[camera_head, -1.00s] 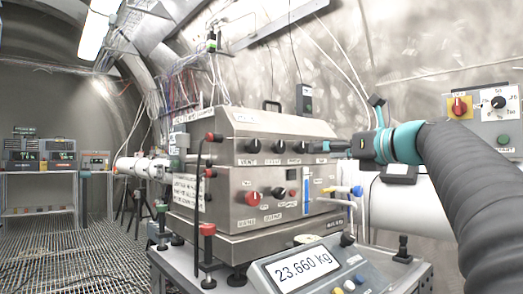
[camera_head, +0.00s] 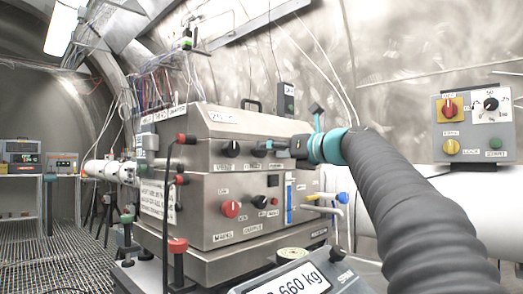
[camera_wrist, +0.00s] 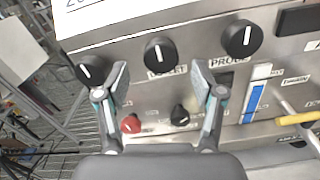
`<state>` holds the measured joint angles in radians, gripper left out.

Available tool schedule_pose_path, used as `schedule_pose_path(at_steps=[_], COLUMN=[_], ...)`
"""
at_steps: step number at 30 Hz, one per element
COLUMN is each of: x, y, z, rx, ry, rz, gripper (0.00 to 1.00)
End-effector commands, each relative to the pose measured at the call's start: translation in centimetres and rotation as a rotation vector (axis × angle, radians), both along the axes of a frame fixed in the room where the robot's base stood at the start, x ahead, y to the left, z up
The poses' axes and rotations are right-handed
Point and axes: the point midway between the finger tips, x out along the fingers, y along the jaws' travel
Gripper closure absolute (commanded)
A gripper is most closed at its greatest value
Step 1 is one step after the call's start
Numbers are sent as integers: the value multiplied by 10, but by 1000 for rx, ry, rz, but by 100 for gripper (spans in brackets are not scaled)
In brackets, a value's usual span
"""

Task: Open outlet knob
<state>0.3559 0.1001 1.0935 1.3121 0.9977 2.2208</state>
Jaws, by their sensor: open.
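In the wrist view, three black round knobs with white marks line the steel panel: a left one (camera_wrist: 90,70), a middle one (camera_wrist: 159,52) and a right one (camera_wrist: 242,39). The middle knob's label is only partly legible and seems to end in "LET", so it looks like the outlet knob. My gripper (camera_wrist: 159,74) is open and empty, its fingertips on either side of the label just below the middle knob. In the head view, my gripper (camera_head: 284,146) is at the upper panel, to the right of a black knob (camera_head: 232,149), and hides part of the row.
Below the row are a red knob (camera_wrist: 131,124), a small black knob (camera_wrist: 180,115), a blue gauge strip (camera_wrist: 254,102) and a yellow-handled valve (camera_wrist: 298,118). A scale display (camera_head: 300,284) stands in front of the steel box (camera_head: 190,235). A switch box (camera_head: 472,125) is at right.

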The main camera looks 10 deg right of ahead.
Motion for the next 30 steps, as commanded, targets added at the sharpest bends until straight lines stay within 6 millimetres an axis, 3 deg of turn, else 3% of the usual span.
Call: schedule_pose_path(at_steps=[9, 20, 21, 28, 30], x=[33, 37, 37, 37, 37], y=[20, 23, 23, 23, 23], z=[0, 0, 0, 0, 0], rx=[1, 0, 0, 0, 0], ry=[1, 0, 0, 0, 0], rz=[-3, -4, -4, -4, -4], gripper=[32, 32, 35, 92, 92])
